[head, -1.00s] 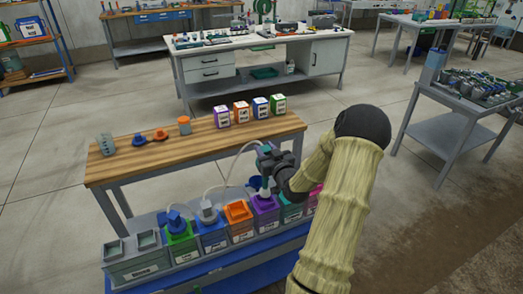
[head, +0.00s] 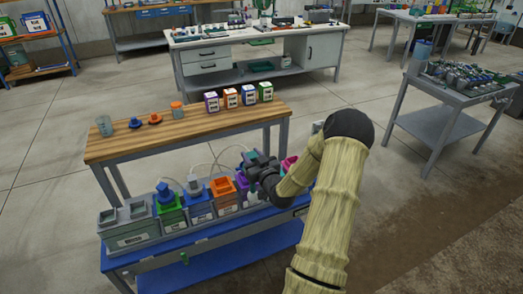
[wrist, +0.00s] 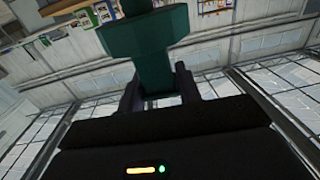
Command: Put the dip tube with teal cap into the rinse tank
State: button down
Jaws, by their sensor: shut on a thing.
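My gripper (head: 254,164) is over the right part of the tank row, shut on the dip tube's teal cap. The teal cap (wrist: 155,50) stands between the fingers in the wrist view. The tube's lower end is hidden in the head view by my gripper and wrist. A grey tank with two square openings (head: 130,240) stands at the left end of the row. Its label is too small to read, so I cannot tell whether it is the rinse tank. My gripper is well to the right of it.
A green tank (head: 172,221), a blue tank (head: 201,214), an orange tank (head: 222,187) and a purple tank (head: 242,181) stand close together. Pale hoses arch above them. A wooden bench (head: 190,128) behind holds caps and several small labelled boxes.

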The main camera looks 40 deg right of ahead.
jog(key=a+f+y, duration=0.1)
jog(key=a+f, duration=0.5)
jog(key=a, duration=0.3)
jog(key=a+f+n+y, duration=0.1)
jog(key=a+f, duration=0.5)
jog(key=a, duration=0.4)
jog(key=a+f+n+y, duration=0.1)
jog(key=a+f, duration=0.6)
jog(key=a, duration=0.2)
jog(key=shift+s+a, duration=0.15)
jog(key=shift+a, duration=0.05)
jog(key=shift+a+f, duration=0.1)
